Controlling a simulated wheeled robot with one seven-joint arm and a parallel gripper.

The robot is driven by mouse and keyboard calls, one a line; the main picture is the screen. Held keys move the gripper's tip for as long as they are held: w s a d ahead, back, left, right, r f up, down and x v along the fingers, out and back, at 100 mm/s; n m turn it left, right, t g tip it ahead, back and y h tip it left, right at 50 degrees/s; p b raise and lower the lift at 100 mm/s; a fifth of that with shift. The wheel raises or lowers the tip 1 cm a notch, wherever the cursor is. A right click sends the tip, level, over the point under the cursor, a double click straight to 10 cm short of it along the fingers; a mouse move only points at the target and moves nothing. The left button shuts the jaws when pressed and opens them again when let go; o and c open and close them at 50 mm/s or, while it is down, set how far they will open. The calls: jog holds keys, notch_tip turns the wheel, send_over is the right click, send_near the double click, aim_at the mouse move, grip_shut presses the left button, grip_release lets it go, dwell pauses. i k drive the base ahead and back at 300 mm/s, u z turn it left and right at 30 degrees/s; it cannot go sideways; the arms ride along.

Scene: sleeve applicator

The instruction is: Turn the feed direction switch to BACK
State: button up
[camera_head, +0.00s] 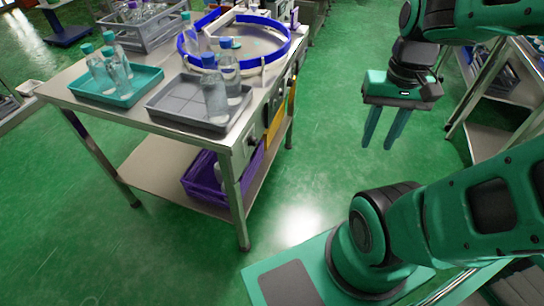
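My gripper (379,147) hangs in the air over the green floor, right of the steel applicator table (185,146). Its two teal fingers point down and stand apart with nothing between them. Small dark controls (252,140) and panels show on the table's right side face. They are too small to read, so I cannot tell which is the feed direction switch or how it is set. A wide gap lies between my gripper and this side face.
A teal tray (125,97) and a grey tray (175,104) with bottles stand on the table, near a blue-rimmed turntable (250,46) and a grey crate (160,36). A purple crate (205,190) sits on the lower shelf. Another rack (490,140) stands at right. Floor between is clear.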

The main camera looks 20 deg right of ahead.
aim_at(253, 141)
jog(key=k, duration=0.7)
jog(key=u, duration=1)
jog(key=i, duration=0.7)
jog(key=z, duration=0.75)
